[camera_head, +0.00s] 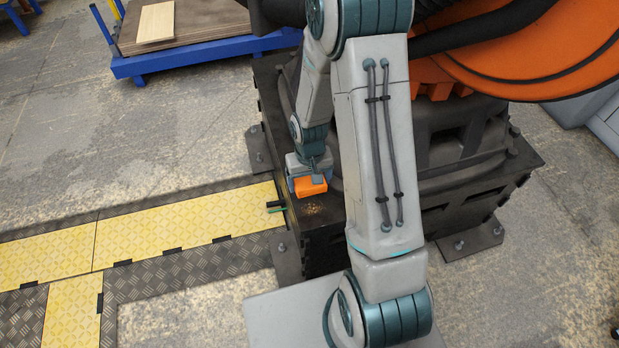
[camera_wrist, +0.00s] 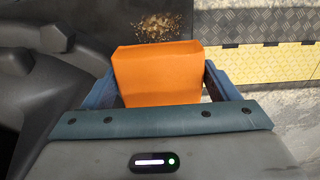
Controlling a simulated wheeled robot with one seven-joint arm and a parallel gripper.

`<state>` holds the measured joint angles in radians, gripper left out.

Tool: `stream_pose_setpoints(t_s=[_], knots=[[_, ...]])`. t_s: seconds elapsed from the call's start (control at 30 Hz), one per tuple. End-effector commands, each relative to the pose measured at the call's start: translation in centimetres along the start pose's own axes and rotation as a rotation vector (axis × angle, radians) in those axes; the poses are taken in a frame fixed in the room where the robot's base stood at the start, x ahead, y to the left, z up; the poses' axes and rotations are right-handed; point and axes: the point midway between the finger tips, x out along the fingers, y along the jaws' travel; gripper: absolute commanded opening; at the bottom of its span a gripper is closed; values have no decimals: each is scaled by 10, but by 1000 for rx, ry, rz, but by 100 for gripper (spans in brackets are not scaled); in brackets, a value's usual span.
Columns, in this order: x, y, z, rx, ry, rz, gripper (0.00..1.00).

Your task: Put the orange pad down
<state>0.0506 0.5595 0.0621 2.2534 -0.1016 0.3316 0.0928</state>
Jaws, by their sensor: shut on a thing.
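The orange pad (camera_head: 310,185) is a small flat-faced block at the end of my arm in the head view. In the wrist view the orange pad (camera_wrist: 158,74) fills the space between the two blue fingers of my gripper (camera_wrist: 165,85). My gripper (camera_head: 309,181) is shut on the pad, near the top edge of a dark machine base (camera_head: 323,235). I cannot tell whether the pad touches the base. In the wrist view a patch of brown specks (camera_wrist: 160,27) lies on the dark surface just beyond the pad.
A large orange and black machine (camera_head: 540,45) stands on the dark base behind my arm. Yellow floor plates (camera_head: 190,228) run to the left. A blue cart (camera_head: 190,52) with a wooden board (camera_head: 156,22) stands at the top left. Grey floor beside the base is open.

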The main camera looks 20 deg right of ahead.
Motion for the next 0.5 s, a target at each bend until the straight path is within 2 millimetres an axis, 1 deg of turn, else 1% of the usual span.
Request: stream_pose_setpoints(t_s=[0.3,0.5], knots=[[0,0,0,0,0,0,56],[-9,0,-4,2,-3,-2,56]])
